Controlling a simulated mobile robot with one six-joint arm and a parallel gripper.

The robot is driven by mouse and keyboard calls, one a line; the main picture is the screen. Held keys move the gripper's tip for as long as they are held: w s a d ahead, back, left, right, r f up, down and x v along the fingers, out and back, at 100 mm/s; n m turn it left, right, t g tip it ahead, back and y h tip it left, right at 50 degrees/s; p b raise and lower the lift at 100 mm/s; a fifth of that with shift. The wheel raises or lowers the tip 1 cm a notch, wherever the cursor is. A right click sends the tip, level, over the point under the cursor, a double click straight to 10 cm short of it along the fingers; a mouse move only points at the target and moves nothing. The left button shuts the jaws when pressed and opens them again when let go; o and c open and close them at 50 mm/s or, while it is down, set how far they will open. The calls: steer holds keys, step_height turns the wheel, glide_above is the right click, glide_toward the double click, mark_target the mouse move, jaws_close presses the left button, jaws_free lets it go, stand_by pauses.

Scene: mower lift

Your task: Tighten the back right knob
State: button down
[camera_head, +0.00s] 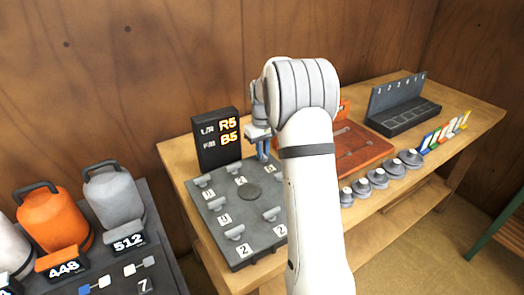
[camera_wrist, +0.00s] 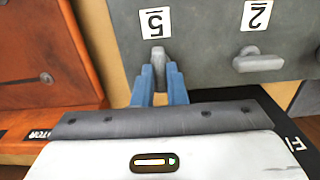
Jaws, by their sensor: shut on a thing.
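The grey knob plate (camera_head: 226,230) lies on the wooden bench and carries several grey knobs with white number labels. My gripper (camera_head: 263,153) is at its back right corner. In the wrist view, the blue fingers of my gripper (camera_wrist: 160,78) are shut on the back right knob (camera_wrist: 159,54), beside a label reading 5. Only the knob's end shows between the fingers; its bar points along the fingers. A neighbouring knob (camera_wrist: 258,60) labelled 2 has its bar crosswise. In the head view my arm hides the plate's right edge, and the held knob is not clear.
A black display (camera_head: 218,139) behind the plate reads R5 and B5. An orange-red board (camera_head: 362,150) lies right of the plate, with several grey round weights (camera_head: 378,178) in front. A black slotted rack (camera_head: 400,118) stands farther right. Orange and grey canisters (camera_head: 115,195) stand left.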

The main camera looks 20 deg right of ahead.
steer(key=c, duration=1.5)
jaws_free()
steer(key=shift+o, duration=0.2)
steer(key=shift+r, duration=3.9)
